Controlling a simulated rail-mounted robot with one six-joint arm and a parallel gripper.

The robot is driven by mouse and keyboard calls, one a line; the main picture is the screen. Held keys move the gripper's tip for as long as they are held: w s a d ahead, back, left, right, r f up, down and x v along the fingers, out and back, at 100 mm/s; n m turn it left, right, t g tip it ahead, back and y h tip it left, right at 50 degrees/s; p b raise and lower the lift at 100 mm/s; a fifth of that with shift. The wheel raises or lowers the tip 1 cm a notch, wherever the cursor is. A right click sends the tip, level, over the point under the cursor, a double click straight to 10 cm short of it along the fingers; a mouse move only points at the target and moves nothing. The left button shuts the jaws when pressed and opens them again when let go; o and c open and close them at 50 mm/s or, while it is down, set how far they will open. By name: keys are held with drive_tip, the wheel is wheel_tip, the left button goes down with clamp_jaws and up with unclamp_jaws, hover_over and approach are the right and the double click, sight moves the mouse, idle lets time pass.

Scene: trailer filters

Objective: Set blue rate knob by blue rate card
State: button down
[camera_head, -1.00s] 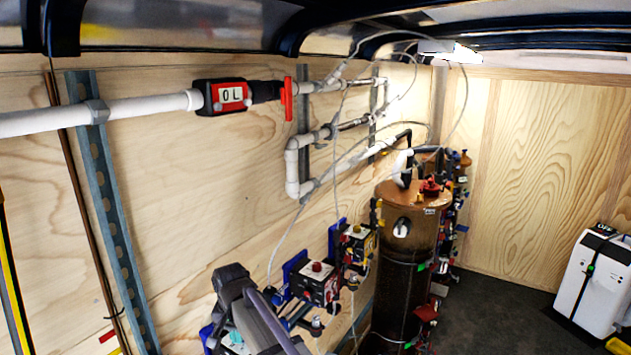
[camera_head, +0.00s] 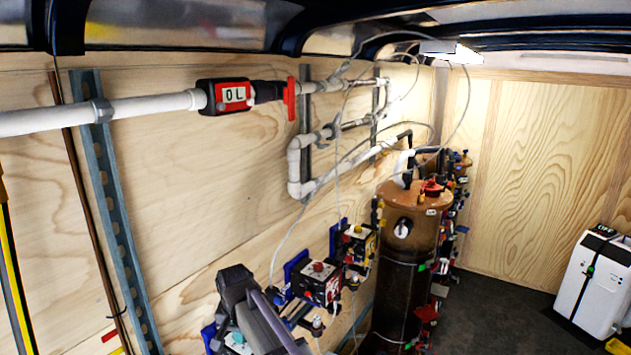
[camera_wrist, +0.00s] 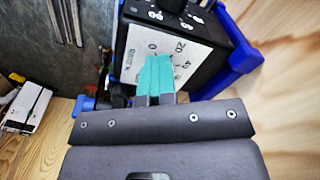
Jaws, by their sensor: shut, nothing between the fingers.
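My gripper (camera_wrist: 153,78) has teal fingertips pressed together with nothing between them. In the wrist view it is in front of the lower part of a white dial face (camera_wrist: 190,52) on a black box (camera_wrist: 215,78). The face has printed numbers, some hidden by the fingers; I cannot tell whether they touch it. A dark knob (camera_wrist: 172,4) shows at the top edge of that view, partly cut off. I cannot tell whether this is the blue rate knob. I cannot make out the blue rate card.
A blue bracket (camera_wrist: 240,62) stands right of the black box. In the head view, boxes with a red knob (camera_head: 318,267) and a yellow front (camera_head: 358,245) hang along the wall. A brown cylinder (camera_head: 407,270) stands behind them; a white unit (camera_head: 595,285) is far right.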

sight(246, 348)
drive_tip(key=shift+g, duration=0.3)
drive_tip(key=shift+d+r+p, duration=0.25)
drive_tip(key=shift+r+p, duration=0.55)
drive_tip(key=shift+p, duration=0.25)
drive_tip(key=shift+d+r+p, duration=0.3)
drive_tip(key=shift+r+p, duration=0.55)
drive_tip(key=shift+p, duration=0.2)
drive_tip(key=shift+d+r+p, duration=0.25)
drive_tip(key=shift+r+p, duration=0.55)
drive_tip(key=shift+p, duration=0.25)
drive_tip(key=shift+s+a+r, duration=0.15)
drive_tip(key=shift+a+r, duration=0.05)
drive_tip(key=shift+f, duration=0.15)
drive_tip(key=shift+n, duration=0.4)
drive_tip(key=s+d+f+b, duration=0.5)
drive_tip(key=d, duration=0.6)
drive_tip(key=s+d+f+b, duration=0.4)
drive_tip(key=d+f+b, duration=0.2)
drive_tip(key=d, duration=0.6)
drive_tip(key=s+d+f+b, duration=0.5)
drive_tip(key=d+f+b, duration=0.1)
drive_tip(key=d, duration=0.6)
drive_tip(key=shift+s+f, duration=0.2)
drive_tip(key=shift+s, duration=0.15)
